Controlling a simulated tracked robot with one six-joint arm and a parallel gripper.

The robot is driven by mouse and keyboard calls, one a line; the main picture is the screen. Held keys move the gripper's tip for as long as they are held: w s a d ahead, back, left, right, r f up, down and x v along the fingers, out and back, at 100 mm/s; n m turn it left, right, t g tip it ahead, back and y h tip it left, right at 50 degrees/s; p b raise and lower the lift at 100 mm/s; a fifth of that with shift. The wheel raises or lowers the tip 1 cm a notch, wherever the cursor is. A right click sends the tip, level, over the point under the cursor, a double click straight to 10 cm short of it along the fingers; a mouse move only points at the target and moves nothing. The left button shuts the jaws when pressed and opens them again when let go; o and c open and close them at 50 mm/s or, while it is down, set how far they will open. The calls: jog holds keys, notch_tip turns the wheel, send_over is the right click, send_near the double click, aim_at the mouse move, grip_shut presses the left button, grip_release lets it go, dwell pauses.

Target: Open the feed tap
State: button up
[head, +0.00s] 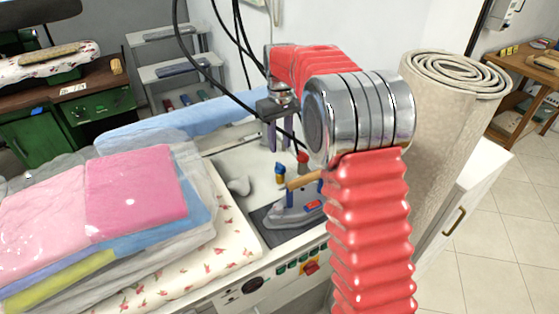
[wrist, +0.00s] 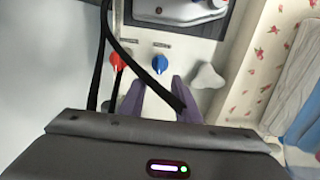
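Three tap-like handles sit on the pale worktop. A red one (wrist: 119,63) and a blue one (wrist: 160,64) stand side by side in the wrist view, each by a small label too small to read. A white lobed one (wrist: 207,77) is to their right. The head view also shows the red (head: 302,157), blue (head: 280,170) and white (head: 238,187) handles. I cannot tell which is the feed tap. My gripper (wrist: 157,81) is open and empty, its purple fingers apart, with the blue handle ahead between them. In the head view my gripper (head: 278,146) hangs above the worktop.
An iron (head: 292,212) rests on a dark pad near the handles. Folded laundry (head: 135,190) is stacked at left. A rolled carpet (head: 440,150) stands at right. A black cable (wrist: 140,65) crosses the wrist view between the red and blue handles and over a finger.

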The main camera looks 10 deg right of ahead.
aim_at(280, 164)
notch_tip(280, 164, down, 8)
dwell(0.4)
grip_shut()
dwell(0.3)
